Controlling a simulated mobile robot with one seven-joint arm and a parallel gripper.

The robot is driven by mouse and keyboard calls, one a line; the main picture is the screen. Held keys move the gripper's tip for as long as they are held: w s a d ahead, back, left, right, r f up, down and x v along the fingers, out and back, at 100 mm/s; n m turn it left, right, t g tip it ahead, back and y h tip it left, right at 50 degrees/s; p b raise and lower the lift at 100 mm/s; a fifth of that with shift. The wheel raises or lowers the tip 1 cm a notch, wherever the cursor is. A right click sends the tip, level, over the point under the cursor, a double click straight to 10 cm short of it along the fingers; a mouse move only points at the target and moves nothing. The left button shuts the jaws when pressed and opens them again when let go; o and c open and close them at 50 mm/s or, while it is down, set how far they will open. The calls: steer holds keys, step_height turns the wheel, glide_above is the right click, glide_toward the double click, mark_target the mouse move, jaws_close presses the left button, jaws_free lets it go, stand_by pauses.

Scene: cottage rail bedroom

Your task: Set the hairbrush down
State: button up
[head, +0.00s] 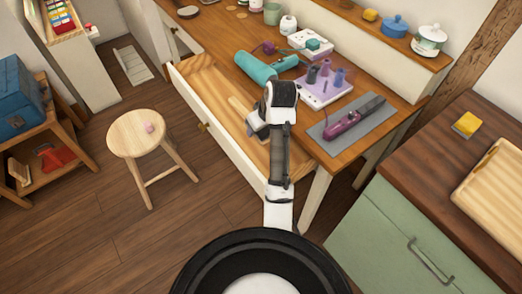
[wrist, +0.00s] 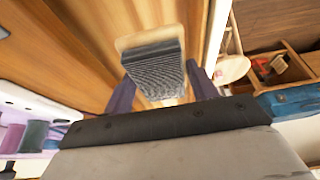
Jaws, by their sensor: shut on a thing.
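The hairbrush (wrist: 153,62) has a pale wooden body and dark grey bristles that face the wrist camera. My gripper (wrist: 160,85) is shut on it, with one dark finger on each side. The drawer's wooden floor lies behind the brush in the wrist view. I cannot tell whether the brush touches it. The brush's lower end is hidden by my gripper.
On the desk are a teal hairdryer (head: 268,66), a lilac tray (head: 312,99) with several small items, and a grey mat (head: 376,122) under a purple styling tool (head: 345,124). A stool (head: 130,143) stands left of the drawer. A green cabinet (head: 385,225) stands at right.

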mark_target(259, 153)
step_height(259, 153, down, 13)
steer(key=shift+r+p, duration=0.2)
steer(key=shift+p, duration=0.5)
steer(key=shift+f, duration=0.15)
steer(key=o, duration=1.1)
steer(key=shift+c, duration=0.2)
steer(key=b+v, duration=0.2)
steer(key=v, duration=1)
steer(key=shift+r, duration=0.25)
steer(key=shift+w, duration=0.1)
